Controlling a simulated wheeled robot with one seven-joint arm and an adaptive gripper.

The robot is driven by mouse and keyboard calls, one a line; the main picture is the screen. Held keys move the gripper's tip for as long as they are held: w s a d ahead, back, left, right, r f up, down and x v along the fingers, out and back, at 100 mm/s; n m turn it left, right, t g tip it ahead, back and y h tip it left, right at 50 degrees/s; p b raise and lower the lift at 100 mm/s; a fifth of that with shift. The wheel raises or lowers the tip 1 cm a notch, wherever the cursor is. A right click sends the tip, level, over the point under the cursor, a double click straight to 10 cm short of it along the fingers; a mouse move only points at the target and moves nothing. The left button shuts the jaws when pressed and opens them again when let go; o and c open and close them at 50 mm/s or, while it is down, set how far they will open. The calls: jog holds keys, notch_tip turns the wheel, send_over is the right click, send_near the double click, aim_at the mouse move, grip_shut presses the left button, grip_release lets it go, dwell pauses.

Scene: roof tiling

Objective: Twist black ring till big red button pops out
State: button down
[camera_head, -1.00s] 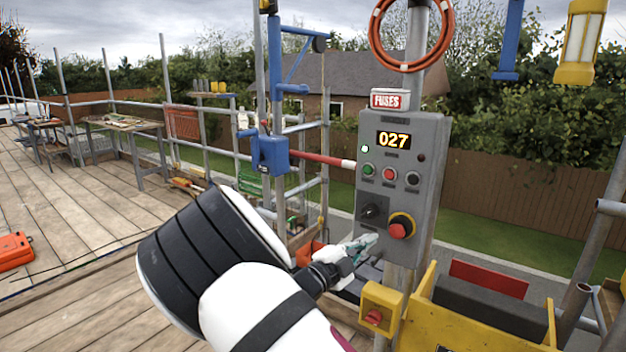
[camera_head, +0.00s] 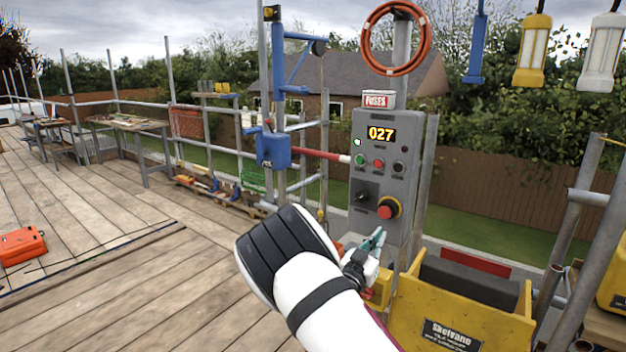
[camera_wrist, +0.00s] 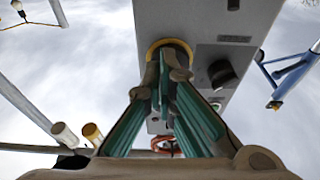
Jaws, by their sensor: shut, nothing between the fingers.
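The big red button (camera_head: 385,212) sits low on the right of the grey control panel (camera_head: 373,226), with the black ring (camera_head: 394,204) behind it on a yellow round plate (camera_head: 396,199). My gripper (camera_head: 378,232) is shut and empty, just below the button in the head view. In the wrist view my gripper (camera_wrist: 168,62) points at the yellow round plate (camera_wrist: 153,47); its fingers hide the button and most of the ring. I cannot tell whether the fingertips touch it.
A black rotary switch (camera_head: 362,196) is left of the button; small buttons and a display reading 027 (camera_head: 382,134) are above. A yellow Skelvane container (camera_head: 452,328) stands below right. A red-and-white bar (camera_head: 318,154) meets the panel's left side.

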aim_at(384, 224)
jog(key=b+x, duration=0.1)
jog(key=x, duration=0.2)
jog(key=f+b+x, duration=0.1)
jog(key=b+x, duration=0.1)
jog(key=x, duration=0.1)
jog(key=shift+w+d+f, duration=0.1)
jog(key=shift+w+f, duration=0.05)
jog(key=shift+f, duration=0.1)
jog(key=shift+w+d+r, duration=0.1)
jog(key=shift+d+r, duration=0.1)
jog(key=shift+r, duration=0.05)
jog(key=shift+w+r, duration=0.15)
jog(key=shift+r, duration=0.3)
jog(key=shift+w+a+f+b, duration=0.15)
jog(key=shift+w+a+b, duration=0.35)
jog(key=shift+b, duration=0.6)
jog(key=shift+w+a+f+b, duration=0.15)
jog(key=shift+w+a+b, duration=0.15)
jog(key=shift+a+b, duration=0.5)
jog(key=shift+f, duration=0.1)
jog(key=r+p+v, duration=0.1)
jog(key=v, duration=0.5)
jog(key=shift+a+f+p, duration=0.15)
jog(key=shift+f+p, duration=0.05)
jog(key=shift+p, duration=0.1)
